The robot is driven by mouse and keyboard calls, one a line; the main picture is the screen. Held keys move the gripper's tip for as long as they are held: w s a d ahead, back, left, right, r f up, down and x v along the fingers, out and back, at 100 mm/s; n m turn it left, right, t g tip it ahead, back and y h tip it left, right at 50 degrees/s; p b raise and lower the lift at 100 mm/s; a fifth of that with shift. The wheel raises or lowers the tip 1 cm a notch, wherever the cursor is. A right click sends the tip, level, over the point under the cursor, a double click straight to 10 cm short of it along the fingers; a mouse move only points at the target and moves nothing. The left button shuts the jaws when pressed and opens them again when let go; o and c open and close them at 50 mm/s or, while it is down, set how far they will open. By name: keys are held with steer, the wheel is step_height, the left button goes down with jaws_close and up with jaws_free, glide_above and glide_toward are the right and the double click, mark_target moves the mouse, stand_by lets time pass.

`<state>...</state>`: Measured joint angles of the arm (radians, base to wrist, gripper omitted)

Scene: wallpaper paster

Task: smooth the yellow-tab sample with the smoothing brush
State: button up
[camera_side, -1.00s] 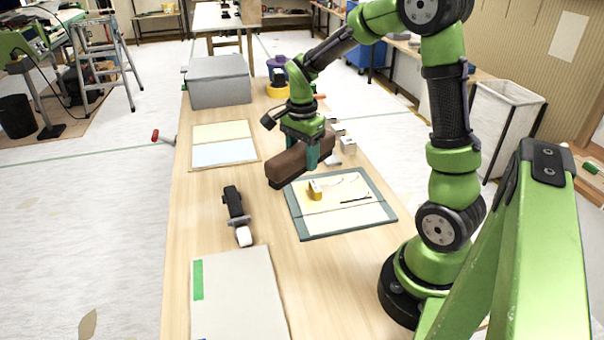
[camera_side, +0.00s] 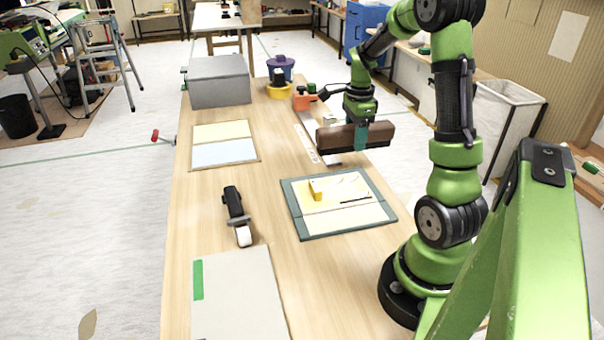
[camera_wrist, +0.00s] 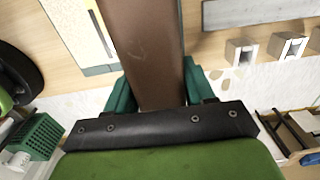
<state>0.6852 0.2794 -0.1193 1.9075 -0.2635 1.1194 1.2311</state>
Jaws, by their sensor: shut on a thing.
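My gripper (camera_side: 361,140) has its teal fingers shut on the brown smoothing brush (camera_side: 384,134). It holds the brush level above the far right part of the table, beyond the mat. In the wrist view the brush (camera_wrist: 142,45) runs up between the fingers; its underside is hidden. The cream yellow-tab sample (camera_side: 345,188) lies on the green-edged mat (camera_side: 292,207), its yellow tab (camera_side: 316,188) near the left. A dark thin strip and a pale curl show on it. The brush is clear of the sample. A corner of the mat also shows in the wrist view (camera_wrist: 102,70).
A black-handled roller (camera_side: 236,212) lies left of the mat. A green-tab board (camera_side: 240,300) is at the front, a yellow-and-blue board (camera_side: 222,143) further back. A grey box (camera_side: 219,82), tubs (camera_side: 280,68) and an orange item (camera_side: 303,100) stand at the far end.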

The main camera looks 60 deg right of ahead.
steer(key=shift+f, duration=3.25)
steer(key=shift+r, duration=0.15)
